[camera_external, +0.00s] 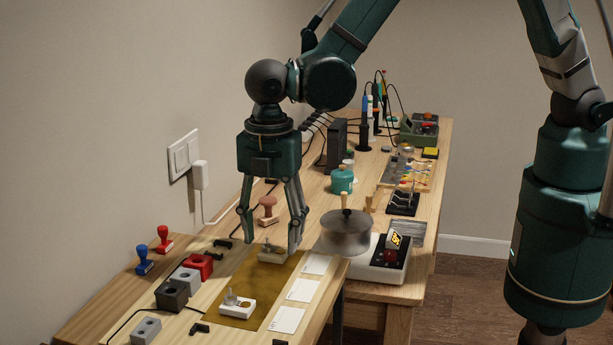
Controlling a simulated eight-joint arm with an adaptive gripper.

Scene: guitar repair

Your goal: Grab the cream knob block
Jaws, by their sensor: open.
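My gripper (271,242) points down over the back of a brown mat (258,282), its two fingers spread wide. A small cream block (272,256) with a metal knob on top lies on the back of the mat. It sits low between the fingers, closer to the right fingertip; I cannot tell whether they touch. A second, whiter block (238,306) with a grey knob and a brown round spot lies on the front of the mat, clear of the gripper.
A pink-brown stamp (268,207) stands behind the gripper. A lidded pot (345,235) is close on the right. Red (202,262) and dark (171,293) blocks stand left of the mat. White cards (302,290) lie along its right side.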

